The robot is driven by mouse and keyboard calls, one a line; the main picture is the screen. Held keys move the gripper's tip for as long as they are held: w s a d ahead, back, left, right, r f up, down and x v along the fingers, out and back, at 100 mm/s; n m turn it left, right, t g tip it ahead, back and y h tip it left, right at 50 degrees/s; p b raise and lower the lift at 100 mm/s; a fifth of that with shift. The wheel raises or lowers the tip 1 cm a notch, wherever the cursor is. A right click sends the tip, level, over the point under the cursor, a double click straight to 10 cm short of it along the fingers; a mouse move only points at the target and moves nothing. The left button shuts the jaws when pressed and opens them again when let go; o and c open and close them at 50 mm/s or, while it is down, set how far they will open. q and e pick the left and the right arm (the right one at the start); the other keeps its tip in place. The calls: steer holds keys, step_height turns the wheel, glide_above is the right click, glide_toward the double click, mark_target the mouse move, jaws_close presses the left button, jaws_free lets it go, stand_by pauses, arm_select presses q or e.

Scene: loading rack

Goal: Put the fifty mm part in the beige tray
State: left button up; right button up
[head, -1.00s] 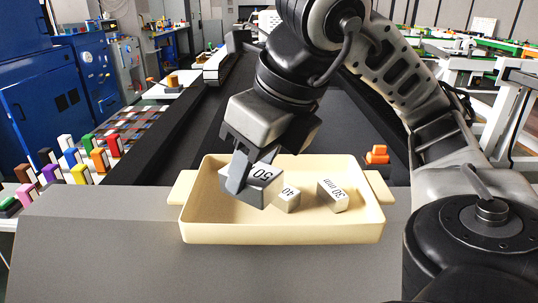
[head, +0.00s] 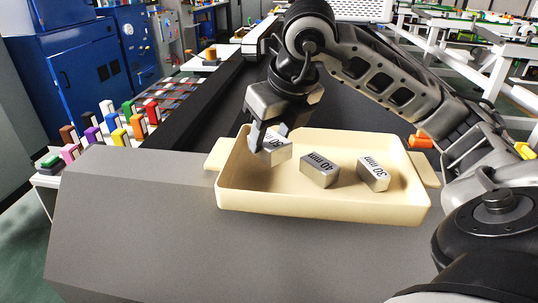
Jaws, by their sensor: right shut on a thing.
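The beige tray (head: 320,208) sits on the grey surface in the middle of the head view. My right gripper (head: 268,138) reaches down into the left part of the tray and is shut on the fifty mm part (head: 275,153), a grey block with a pale top. The part is inside the tray's outline; I cannot tell whether it touches the tray floor. A block marked 40 mm (head: 320,170) and a block marked 30 mm (head: 373,174) lie in the tray to its right. My left gripper is not in view.
Several coloured blocks (head: 112,128) stand on a table at the left. A dark conveyor (head: 215,110) runs away behind the tray. An orange piece (head: 420,141) lies behind the tray's right end. The grey surface (head: 150,225) in front of the tray is clear.

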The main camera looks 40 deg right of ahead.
mark_target(268, 153)
steer(key=shift+w+d+f, duration=0.2)
steer(key=shift+w+f, duration=0.25)
steer(key=shift+f, duration=0.1)
steer(key=shift+s+b+x, duration=0.15)
steer(key=shift+s+x, duration=0.05)
steer(key=shift+x, duration=0.75)
steer(key=shift+s+b+x, duration=0.15)
steer(key=shift+s+x, duration=0.05)
steer(key=shift+x, duration=0.75)
steer(key=shift+f, duration=0.2)
steer(key=shift+f, duration=0.15)
steer(key=o, duration=1)
